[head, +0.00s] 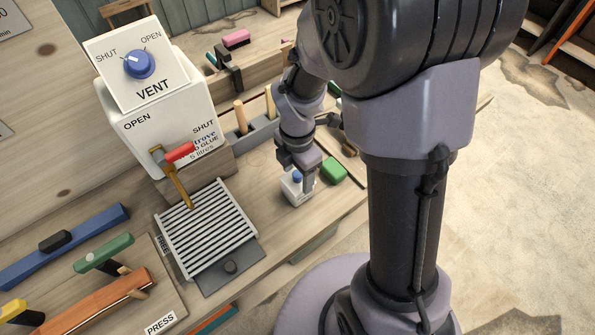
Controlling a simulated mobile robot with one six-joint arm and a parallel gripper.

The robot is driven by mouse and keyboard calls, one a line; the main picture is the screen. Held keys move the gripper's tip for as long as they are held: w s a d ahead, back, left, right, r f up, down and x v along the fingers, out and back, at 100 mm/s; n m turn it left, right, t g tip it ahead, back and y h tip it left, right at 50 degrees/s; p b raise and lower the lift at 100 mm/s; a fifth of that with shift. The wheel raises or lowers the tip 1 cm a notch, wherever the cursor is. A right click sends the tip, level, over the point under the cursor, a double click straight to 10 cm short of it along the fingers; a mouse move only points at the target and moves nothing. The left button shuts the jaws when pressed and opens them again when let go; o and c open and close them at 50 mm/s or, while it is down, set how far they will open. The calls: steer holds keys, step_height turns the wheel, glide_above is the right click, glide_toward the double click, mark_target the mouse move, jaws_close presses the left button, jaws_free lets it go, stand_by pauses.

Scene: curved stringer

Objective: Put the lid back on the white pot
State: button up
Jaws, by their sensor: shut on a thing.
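The small white pot (297,197) stands near the right front part of the bench. A blue knob (297,178), which looks like the lid's handle, shows right above it. My gripper (298,181) reaches down over the pot from above, its fingers on either side of the blue knob and shut on it. The lid's edge is too small and partly hidden by the fingers, so I cannot tell whether it touches the pot's rim.
A green block (333,171) lies close to the right of the pot. A white glue tank (165,125) with a red-handled tap (180,152) stands left, above a slatted grate (207,229). A grey rack (250,138) with wooden handles stands behind. The bench's front edge is near.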

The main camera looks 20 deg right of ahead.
steer(key=o, duration=1.7)
step_height(320, 180, up, 7)
steer(key=p, duration=0.6)
steer(key=shift+p, duration=0.4)
jaws_close()
steer(key=shift+f, duration=0.25)
steer(key=shift+f+b, duration=1.65)
steer(key=shift+f, duration=0.2)
steer(key=shift+r, duration=0.2)
